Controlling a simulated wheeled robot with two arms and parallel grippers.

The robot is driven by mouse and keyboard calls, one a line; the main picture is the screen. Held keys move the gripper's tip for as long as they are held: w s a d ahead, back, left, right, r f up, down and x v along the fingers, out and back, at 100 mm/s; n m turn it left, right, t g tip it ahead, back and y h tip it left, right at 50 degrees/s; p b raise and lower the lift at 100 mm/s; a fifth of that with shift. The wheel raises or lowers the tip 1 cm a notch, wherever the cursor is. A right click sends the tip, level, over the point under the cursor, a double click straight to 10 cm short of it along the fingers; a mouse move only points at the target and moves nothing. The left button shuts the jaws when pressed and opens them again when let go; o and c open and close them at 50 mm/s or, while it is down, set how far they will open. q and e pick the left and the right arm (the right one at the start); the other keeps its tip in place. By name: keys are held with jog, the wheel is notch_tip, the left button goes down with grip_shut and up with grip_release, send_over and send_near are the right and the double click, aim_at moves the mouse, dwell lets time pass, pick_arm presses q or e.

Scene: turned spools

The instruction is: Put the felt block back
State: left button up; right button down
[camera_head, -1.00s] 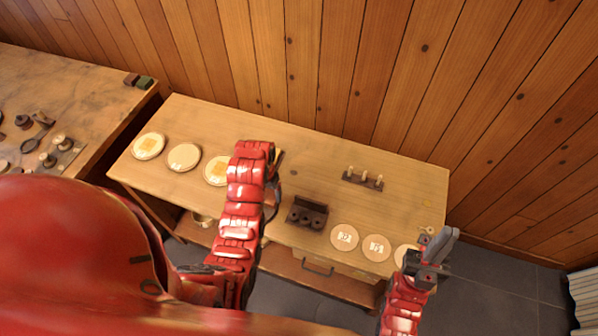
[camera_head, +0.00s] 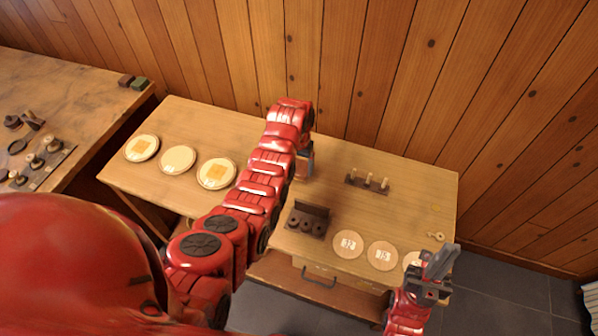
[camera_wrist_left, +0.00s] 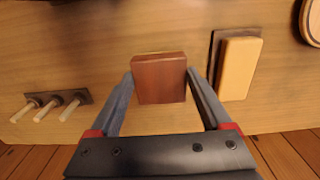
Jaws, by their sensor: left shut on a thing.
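My left gripper (camera_wrist_left: 160,90) is shut on a reddish-brown block (camera_wrist_left: 159,79) with a thin pale edge, seemingly the felt block. It holds the block over the wooden table (camera_head: 340,165); the gap beneath is hard to judge. In the head view the left gripper (camera_head: 304,165) is mostly hidden behind my red arm, and the block is not clearly visible. In the left wrist view a pale yellow block (camera_wrist_left: 240,68) lies with a dark brown piece (camera_wrist_left: 216,52), right of the held block and apart from it. My right gripper (camera_head: 440,264) is at the table's front right corner; its jaw gap is unclear.
A rack with pale pegs (camera_head: 367,184) stands right of the left gripper. A dark holder (camera_head: 309,219) and round discs (camera_head: 348,243) are near the front edge. Several round plates (camera_head: 178,159) lie at left. Brown and green blocks (camera_head: 139,83) sit on the left bench.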

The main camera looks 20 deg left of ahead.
aim_at(299, 168)
pick_arm(q)
jog(key=shift+f+p, duration=0.35)
jog(key=shift+p, duration=0.1)
jog(key=shift+f+p, duration=0.35)
jog(key=shift+f, duration=1.15)
jog(key=shift+f, duration=0.15)
jog(key=o, duration=1)
jog(key=shift+w+r, duration=0.1)
jog(key=shift+r, duration=0.15)
